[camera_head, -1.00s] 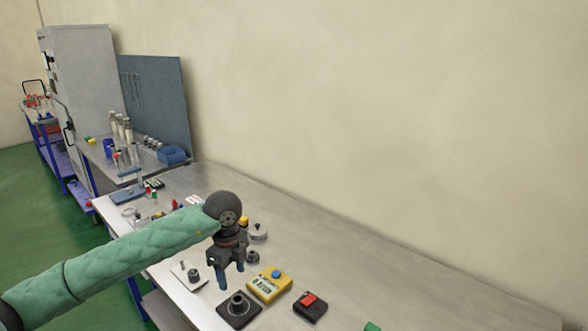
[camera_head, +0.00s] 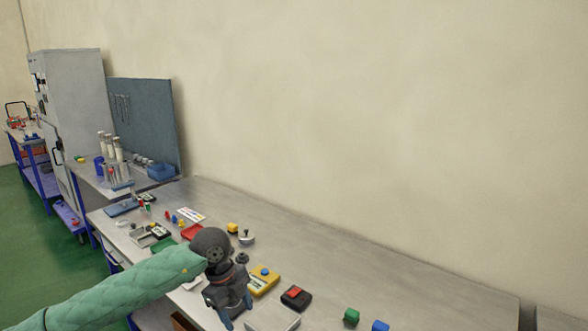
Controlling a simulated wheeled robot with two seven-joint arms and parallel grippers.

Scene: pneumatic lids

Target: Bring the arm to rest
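My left arm in its green sleeve comes in from the lower left. Its dark gripper (camera_head: 237,311) points down over the near part of the metal bench (camera_head: 345,262). The two blue-tipped fingers look apart, with nothing visible between them. The yellow box with a blue button (camera_head: 263,282) lies just right of the gripper, and the black box with a red top (camera_head: 296,297) is farther right. My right gripper is out of view.
A light grey flat piece (camera_head: 275,318) lies right of the fingertips. A green block (camera_head: 351,317) and a blue block (camera_head: 380,326) sit at the lower right. Small parts crowd the bench left of the arm. The bench along the wall is clear.

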